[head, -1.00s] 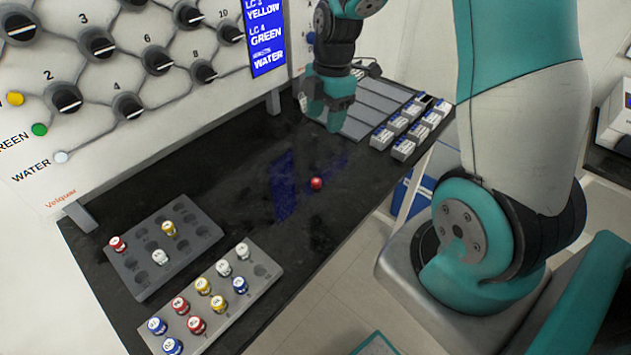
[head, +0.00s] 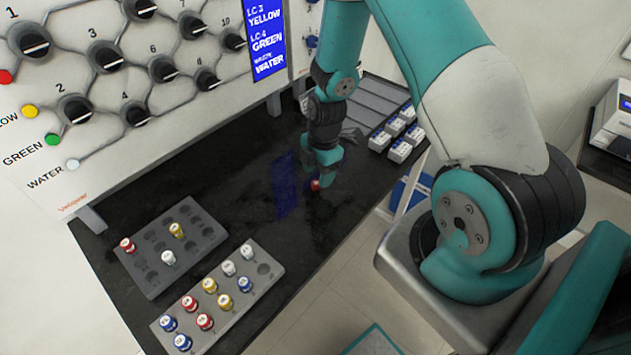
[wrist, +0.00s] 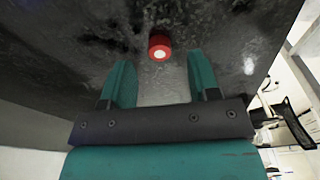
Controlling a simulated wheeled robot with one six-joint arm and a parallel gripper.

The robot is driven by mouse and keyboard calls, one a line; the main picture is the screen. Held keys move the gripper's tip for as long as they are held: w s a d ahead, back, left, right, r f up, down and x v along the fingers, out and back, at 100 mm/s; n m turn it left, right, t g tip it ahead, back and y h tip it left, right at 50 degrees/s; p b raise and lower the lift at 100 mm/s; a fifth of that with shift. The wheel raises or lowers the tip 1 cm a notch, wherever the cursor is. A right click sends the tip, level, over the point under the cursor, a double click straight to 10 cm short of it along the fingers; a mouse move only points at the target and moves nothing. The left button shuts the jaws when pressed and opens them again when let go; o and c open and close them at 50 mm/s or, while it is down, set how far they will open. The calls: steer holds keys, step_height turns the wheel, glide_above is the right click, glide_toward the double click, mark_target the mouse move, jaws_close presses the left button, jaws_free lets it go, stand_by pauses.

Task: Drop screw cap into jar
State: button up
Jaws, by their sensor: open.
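A small red round piece with a white centre, which looks like the screw cap (head: 315,185), is on the black bench top. In the wrist view the red cap (wrist: 159,46) lies just beyond the fingertips, roughly centred between them. My gripper (head: 322,178) is right above and beside it in the head view, with the fingers partly covering it. In the wrist view my gripper (wrist: 158,64) is open, with two teal fingers apart and nothing held. I cannot make out an open jar in either view.
A dark rack (head: 148,285) with a few capped vials and a lighter grey rack (head: 265,290) with several coloured vials stand at the front left. A knob panel (head: 165,105) rises behind the bench. Several white boxes (head: 400,150) sit on the far right. The bench around the cap is clear.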

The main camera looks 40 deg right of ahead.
mark_target(317, 182)
steer(key=shift+a+f+p, duration=0.2)
steer(key=shift+f+p, duration=0.15)
steer(key=shift+f, duration=1.1)
steer(key=c, duration=1)
jaws_close()
steer(key=shift+r, duration=0.1)
step_height(317, 182, up, 20)
steer(key=b, duration=0.4)
